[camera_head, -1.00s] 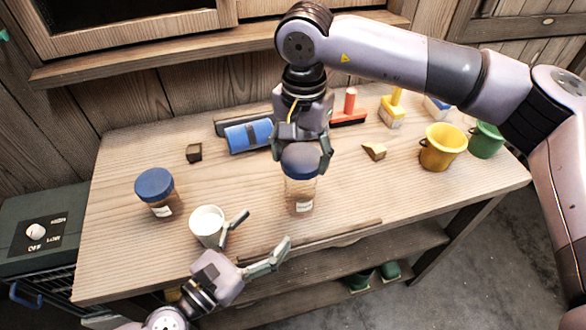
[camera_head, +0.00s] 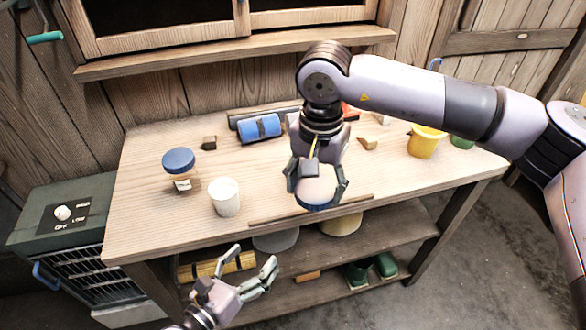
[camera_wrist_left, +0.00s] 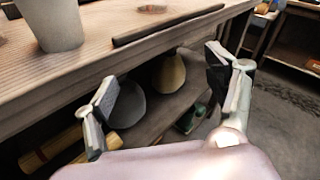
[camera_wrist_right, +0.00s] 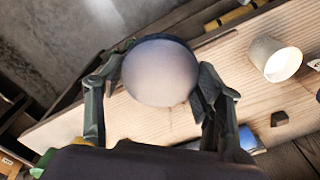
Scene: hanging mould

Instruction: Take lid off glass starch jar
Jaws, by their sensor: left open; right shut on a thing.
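Another jar with a blue lid (camera_head: 179,162) stands upright at left, label unreadable. My left gripper (camera_head: 250,272) is open and empty, low before the table.
A white cup (camera_head: 225,199) stands near the front of the wooden table (camera_head: 140,235). A blue roll (camera_head: 259,128), a dark block (camera_head: 209,143) and a yellow bucket (camera_head: 425,143) stand further back. The lower shelf (camera_head: 390,235) holds several things. A grey-green heater (camera_head: 60,225) stands at left.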

